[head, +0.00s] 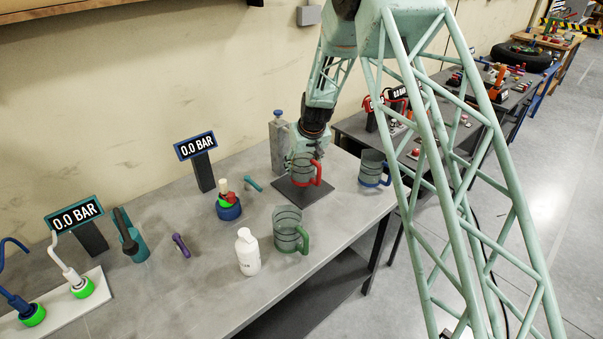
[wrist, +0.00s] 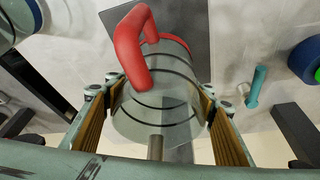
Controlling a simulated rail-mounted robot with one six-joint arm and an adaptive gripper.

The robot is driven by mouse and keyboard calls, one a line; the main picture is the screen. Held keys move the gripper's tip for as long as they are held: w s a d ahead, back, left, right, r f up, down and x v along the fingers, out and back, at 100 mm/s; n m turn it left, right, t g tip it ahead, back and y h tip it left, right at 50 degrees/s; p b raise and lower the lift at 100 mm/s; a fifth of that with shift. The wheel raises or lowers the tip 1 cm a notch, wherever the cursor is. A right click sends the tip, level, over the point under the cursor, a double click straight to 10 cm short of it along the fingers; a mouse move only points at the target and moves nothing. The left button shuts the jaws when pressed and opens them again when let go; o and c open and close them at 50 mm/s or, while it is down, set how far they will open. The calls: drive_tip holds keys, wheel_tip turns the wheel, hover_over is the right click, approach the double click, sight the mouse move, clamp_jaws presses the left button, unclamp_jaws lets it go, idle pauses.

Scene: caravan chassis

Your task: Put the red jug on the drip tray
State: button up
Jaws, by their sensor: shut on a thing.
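The red jug (head: 304,172) is a clear cylinder with dark bands, a red rim and a red handle on its right. My gripper (head: 300,157) is shut on it, and the wrist view shows one finger on each side of the clear body (wrist: 155,105). The red handle (wrist: 132,45) stands out between the fingers. The drip tray is a dark square plate (head: 318,194) below the jug in the head view, partly hidden by it; it also shows in the wrist view (wrist: 190,18). I cannot tell whether the jug touches the tray.
A grey post with a blue knob (head: 279,146) stands behind the tray. A blue-handled jug (head: 371,166) is at the right, a green-handled jug (head: 287,230) in front, beside a white bottle (head: 248,252). A teal bar (head: 253,184) lies left. Bare tabletop remains between the front jug and the tray.

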sight(301, 172)
drive_tip(key=shift+w, duration=0.15)
drive_tip(key=shift+w+a+f, duration=0.1)
drive_tip(key=shift+w+a, duration=0.05)
drive_tip(key=shift+w, duration=0.05)
drive_tip(key=shift+f, duration=1.65)
drive_tip(key=shift+f, duration=0.15)
drive_tip(key=o, duration=0.9)
drive_tip(key=shift+r, duration=0.25)
drive_tip(key=shift+v, duration=5.9)
